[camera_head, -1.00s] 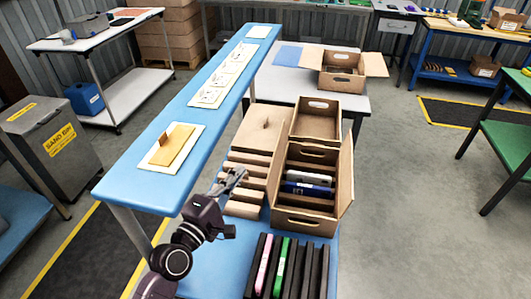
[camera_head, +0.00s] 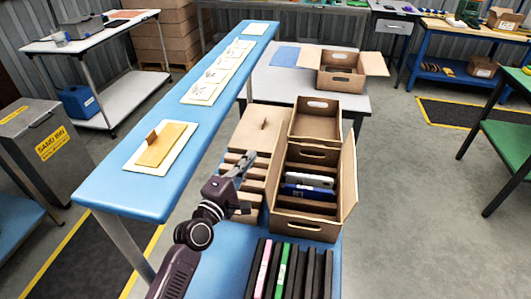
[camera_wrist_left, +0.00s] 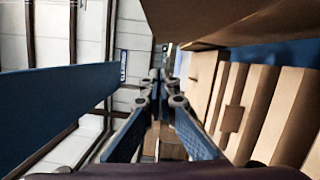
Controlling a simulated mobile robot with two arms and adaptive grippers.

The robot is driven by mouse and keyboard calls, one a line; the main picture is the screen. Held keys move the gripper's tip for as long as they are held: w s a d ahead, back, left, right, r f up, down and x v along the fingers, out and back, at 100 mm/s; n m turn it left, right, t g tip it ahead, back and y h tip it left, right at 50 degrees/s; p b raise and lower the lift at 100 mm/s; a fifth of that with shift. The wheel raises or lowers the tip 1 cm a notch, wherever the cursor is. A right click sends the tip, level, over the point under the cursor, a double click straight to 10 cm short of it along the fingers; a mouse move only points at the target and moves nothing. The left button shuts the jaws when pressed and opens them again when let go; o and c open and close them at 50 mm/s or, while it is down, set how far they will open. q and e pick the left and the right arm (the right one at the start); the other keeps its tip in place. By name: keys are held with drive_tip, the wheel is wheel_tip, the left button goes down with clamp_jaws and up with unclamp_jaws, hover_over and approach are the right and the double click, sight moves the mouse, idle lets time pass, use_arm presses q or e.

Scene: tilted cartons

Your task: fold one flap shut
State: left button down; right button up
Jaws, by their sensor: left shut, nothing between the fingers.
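An open brown carton (camera_head: 303,228) stands on the blue bench, with several dark, white and blue cases (camera_head: 308,180) inside. Its right flap (camera_head: 348,180) stands open and raised along the right side. A narrow left flap (camera_head: 275,175) stands up along the left side. My left gripper (camera_head: 247,158) is shut and empty, to the left of the carton and above the slotted wooden rack. In the left wrist view its fingers (camera_wrist_left: 160,80) meet at the middle, with a brown panel (camera_wrist_left: 225,20) close above on the right. My right gripper is not in view.
A slotted wooden rack (camera_head: 228,171) and a flat brown box (camera_head: 258,125) lie left of the carton. An open brown box (camera_head: 317,123) stands behind it. A black rack (camera_head: 310,275) with pink and green cases is in front. Another open carton (camera_head: 341,82) stands farther back.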

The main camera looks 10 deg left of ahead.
sight(277, 160)
use_arm(q)
drive_tip(key=d, duration=0.1)
drive_tip(key=w+d+p, duration=0.1)
drive_tip(key=d, duration=0.1)
drive_tip(key=d+p, duration=0.1)
drive_tip(key=shift+w+d+r, duration=0.2)
drive_tip(key=shift+w+r, duration=0.15)
drive_tip(key=shift+w, duration=0.05)
drive_tip(key=shift+r, duration=0.1)
